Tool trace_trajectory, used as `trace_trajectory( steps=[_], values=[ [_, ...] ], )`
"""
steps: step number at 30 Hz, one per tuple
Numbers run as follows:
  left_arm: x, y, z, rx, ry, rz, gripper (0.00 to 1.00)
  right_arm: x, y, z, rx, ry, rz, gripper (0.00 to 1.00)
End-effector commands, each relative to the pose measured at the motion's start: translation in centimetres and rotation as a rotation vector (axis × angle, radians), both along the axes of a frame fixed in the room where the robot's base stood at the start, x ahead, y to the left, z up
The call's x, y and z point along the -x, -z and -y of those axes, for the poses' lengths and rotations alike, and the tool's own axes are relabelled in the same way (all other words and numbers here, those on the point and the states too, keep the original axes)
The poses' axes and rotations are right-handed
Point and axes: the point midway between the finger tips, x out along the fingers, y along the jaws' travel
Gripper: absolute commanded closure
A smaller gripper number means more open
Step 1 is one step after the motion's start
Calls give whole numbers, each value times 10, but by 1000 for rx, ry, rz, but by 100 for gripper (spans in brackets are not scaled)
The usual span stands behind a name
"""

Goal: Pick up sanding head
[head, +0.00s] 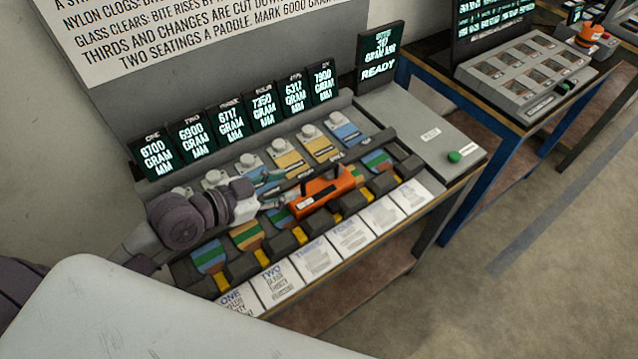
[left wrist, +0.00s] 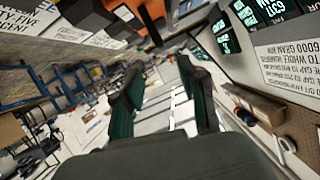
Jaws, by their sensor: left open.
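An orange block with a dark handle (head: 322,190) sits over the row of dark paddle slots on the bench; I cannot tell for sure that it is the sanding head. My left gripper (head: 272,182) is just left of it, apart from or barely beside it; the exact gap is unclear. In the left wrist view my left gripper (left wrist: 158,95) is open, with green pads and nothing between the fingers. An orange part (left wrist: 122,12) shows at the top of that view, outside the fingers. My right gripper is not in view.
Several black displays (head: 242,124) line the back of the bench. White numbered cards (head: 315,257) run along its front edge. A grey panel with a green button (head: 454,156) is at the right. A blue-legged table (head: 468,115) stands beyond, with clear floor in front.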

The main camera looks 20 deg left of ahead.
Motion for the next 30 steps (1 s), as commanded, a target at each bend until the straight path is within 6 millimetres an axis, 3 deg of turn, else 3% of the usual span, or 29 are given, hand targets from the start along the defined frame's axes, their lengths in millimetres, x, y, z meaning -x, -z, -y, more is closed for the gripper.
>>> trace_trajectory(
  steps=[3, 6, 17, 24, 30],
  values=[
    [-22, 6, 13, 5, -3, 3, 59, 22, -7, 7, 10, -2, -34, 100],
    [-34, 13, 21, 4, -3, 0, 59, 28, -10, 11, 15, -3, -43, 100],
    [-61, 26, 37, 4, -3, -2, 59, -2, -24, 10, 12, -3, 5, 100],
    [-84, 40, 50, 1, -2, -1, 59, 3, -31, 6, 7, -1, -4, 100],
    [-86, 43, 52, -1, 0, -2, 59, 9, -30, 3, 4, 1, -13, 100]
  ],
)
